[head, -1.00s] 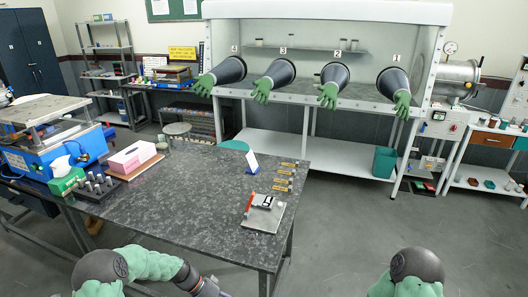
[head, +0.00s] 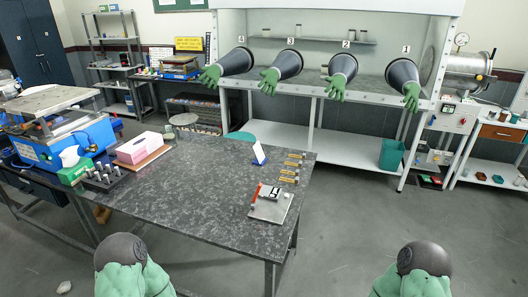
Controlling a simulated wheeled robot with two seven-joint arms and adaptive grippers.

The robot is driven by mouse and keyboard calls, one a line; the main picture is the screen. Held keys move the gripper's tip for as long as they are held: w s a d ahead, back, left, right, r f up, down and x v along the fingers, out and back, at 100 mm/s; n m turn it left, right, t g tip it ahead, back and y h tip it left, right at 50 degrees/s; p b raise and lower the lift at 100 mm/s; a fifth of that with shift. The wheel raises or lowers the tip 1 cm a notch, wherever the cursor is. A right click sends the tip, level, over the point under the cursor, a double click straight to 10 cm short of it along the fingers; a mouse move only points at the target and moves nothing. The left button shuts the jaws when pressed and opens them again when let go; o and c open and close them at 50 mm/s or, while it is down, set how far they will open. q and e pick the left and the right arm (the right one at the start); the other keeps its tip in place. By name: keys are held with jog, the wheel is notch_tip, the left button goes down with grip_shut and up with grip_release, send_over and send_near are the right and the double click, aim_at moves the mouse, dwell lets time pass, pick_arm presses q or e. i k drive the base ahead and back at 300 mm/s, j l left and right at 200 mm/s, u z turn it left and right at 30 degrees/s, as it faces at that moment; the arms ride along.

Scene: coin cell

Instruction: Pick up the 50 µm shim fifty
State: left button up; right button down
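Several small gold-yellow strips (head: 289,172), which may be the shims, lie in a row near the right edge of the dark speckled table (head: 200,205). Their labels are too small to read, so I cannot tell which is the 50 µm one. Only the green-covered upper parts of my two arms show at the bottom edge. Neither of my grippers is in view.
A silver plate (head: 266,212) with a red-and-white device (head: 270,192) sits at the table's right front. A pink box (head: 140,148) and a dark rack (head: 103,180) are left. The table's middle is clear.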

aim_at(297, 173)
jog(key=i+j+z, duration=0.1)
jog(key=j+z, duration=0.2)
jog(key=j, duration=0.5)
jog(key=j+z, duration=0.3)
jog(key=j, duration=0.45)
jog(key=i+l+u, duration=0.25)
jog(key=l, duration=0.25)
jog(key=i+l+u, duration=0.1)
jog(key=l+u, duration=0.15)
jog(key=l, duration=0.3)
jog(key=i+l+u, duration=0.25)
jog(key=l, duration=0.3)
jog(key=l+u, duration=0.3)
jog(key=l, duration=0.25)
jog(key=k, duration=0.05)
